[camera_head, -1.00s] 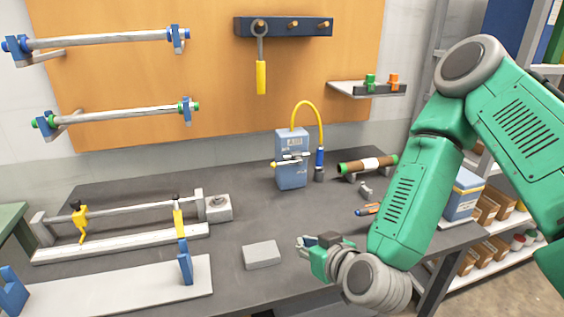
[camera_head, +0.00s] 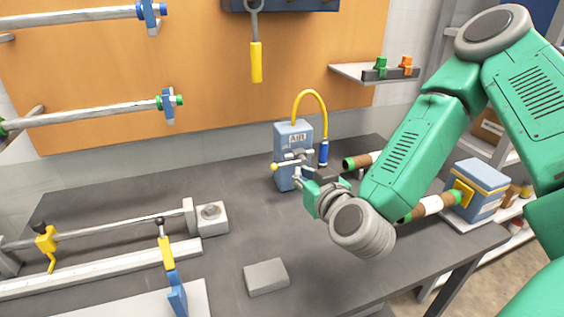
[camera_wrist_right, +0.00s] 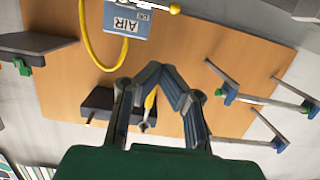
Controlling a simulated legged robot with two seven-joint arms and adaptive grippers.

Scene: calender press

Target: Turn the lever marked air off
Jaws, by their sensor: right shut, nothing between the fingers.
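The blue-grey air box (camera_head: 284,141), labelled AIR, stands at the back of the bench. A yellow hose loops from its top. Its metal lever ends in a yellow knob (camera_head: 274,167) and lies roughly level across the front, pointing left. In the right wrist view the box (camera_wrist_right: 113,28) is upside down at the top, with the lever's yellow knob (camera_wrist_right: 174,9) near the upper edge. My right gripper (camera_head: 299,173) is in front of the box, just below and right of the knob. Its fingers (camera_wrist_right: 162,68) are shut and empty, apart from the lever in the wrist picture. My left gripper is out of view.
A grey block (camera_head: 266,277) lies on the bench front. A roller fixture (camera_head: 110,230) fills the left side. A yellow-handled tool (camera_head: 256,62) hangs on the wall board. A blue box (camera_head: 482,180) stands right, beyond my arm. Bare bench lies between block and air box.

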